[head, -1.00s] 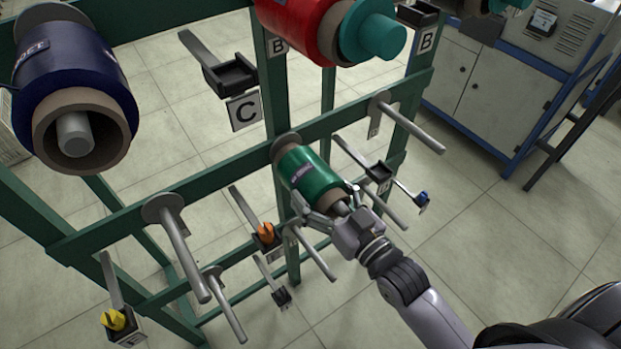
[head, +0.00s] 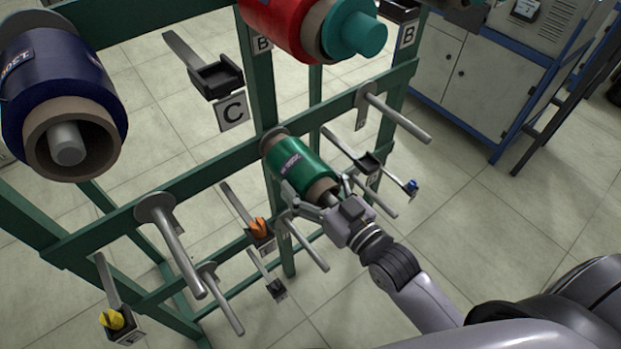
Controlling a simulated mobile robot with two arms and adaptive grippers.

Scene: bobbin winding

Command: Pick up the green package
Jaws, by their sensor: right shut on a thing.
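The green package (head: 298,163) is a green wound spool on a brown tube, in the middle of the head view. It sits on a grey peg of the green rack, its far end close to the round peg plate. My right gripper (head: 322,194) is at the near end of the package, with its fingers on either side of the brown tube end, shut on it. The peg tip shows between the fingers. My left gripper is not in view.
The green rack (head: 205,176) holds a dark blue package (head: 62,75) at left and a red one (head: 285,22) above. Bare pegs (head: 180,250) jut out around the green package. Small trays hold orange (head: 258,228) and yellow (head: 111,319) pieces. A white cabinet (head: 470,80) stands at back right.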

